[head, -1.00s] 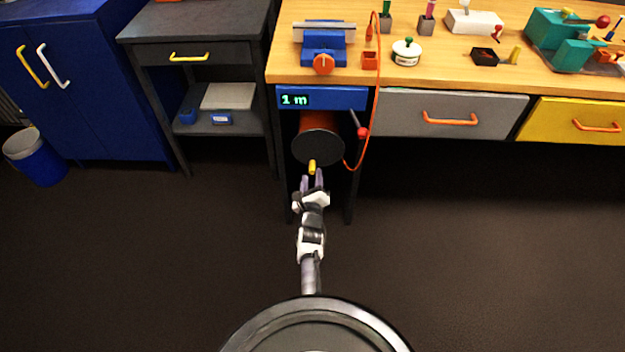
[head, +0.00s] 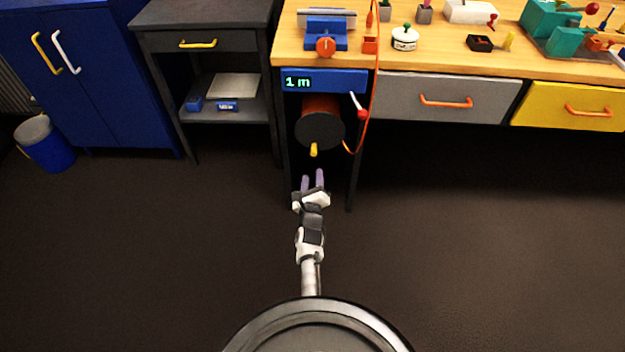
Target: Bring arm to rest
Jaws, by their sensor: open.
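My gripper (head: 312,180) is open and empty in the middle of the head view. Its two purple fingers point up the picture toward a dark reel (head: 320,131) under the workbench. The reel has a yellow crank handle (head: 314,149) on its face. A small gap shows between the fingertips and the handle. My arm reaches forward in a nearly straight line from my base.
A blue display (head: 325,81) reading "1 m" sits above the reel, with an orange cable (head: 373,100) beside it. A dark side table (head: 201,42), blue cabinet (head: 95,90) and blue bin (head: 48,147) stand left. The floor (head: 480,240) at right is clear.

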